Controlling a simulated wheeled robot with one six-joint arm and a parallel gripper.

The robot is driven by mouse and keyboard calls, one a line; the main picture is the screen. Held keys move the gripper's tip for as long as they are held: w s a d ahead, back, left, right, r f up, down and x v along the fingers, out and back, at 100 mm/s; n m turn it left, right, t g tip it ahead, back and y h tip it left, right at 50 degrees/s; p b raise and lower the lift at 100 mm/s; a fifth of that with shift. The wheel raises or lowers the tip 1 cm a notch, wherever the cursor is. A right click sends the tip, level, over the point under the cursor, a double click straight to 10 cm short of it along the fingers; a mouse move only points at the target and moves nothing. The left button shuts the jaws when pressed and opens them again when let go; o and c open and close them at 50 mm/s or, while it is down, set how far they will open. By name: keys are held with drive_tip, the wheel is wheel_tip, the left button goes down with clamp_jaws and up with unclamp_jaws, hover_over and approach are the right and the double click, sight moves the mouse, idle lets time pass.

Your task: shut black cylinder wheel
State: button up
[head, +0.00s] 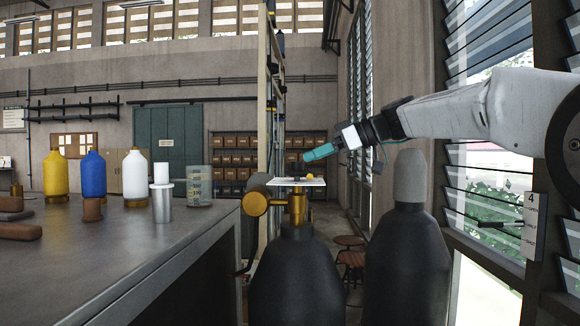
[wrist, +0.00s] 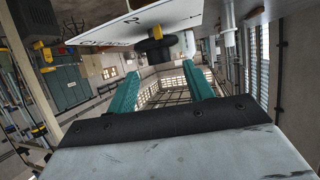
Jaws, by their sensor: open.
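A black cylinder (head: 295,285) stands upright in front of me. A brass valve (head: 296,208) with a round brass gauge tops it. A white plate (head: 284,182) with numbers lies across the valve; it also shows in the wrist view (wrist: 180,20). A small black wheel (head: 296,169) sits at the plate, partly hidden in the head view; it is clearer in the wrist view (wrist: 156,48). A yellow pointer (wrist: 82,38) reaches over the plate. My gripper (head: 308,155) is open and empty, just above and right of the wheel. Its teal fingers (wrist: 163,74) are apart, with the wheel beyond their tips.
A second black cylinder (head: 406,260) with a grey cap stands close on the right. A dark table (head: 130,250) with yellow, blue and white bottles and a clear beaker fills the left. Stools stand behind.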

sight(297, 169)
drive_tip(key=x, duration=0.7)
drive_tip(key=shift+w+a, duration=0.15)
drive_tip(key=shift+a, duration=0.2)
drive_tip(key=shift+f, duration=0.1)
drive_tip(key=c, duration=1)
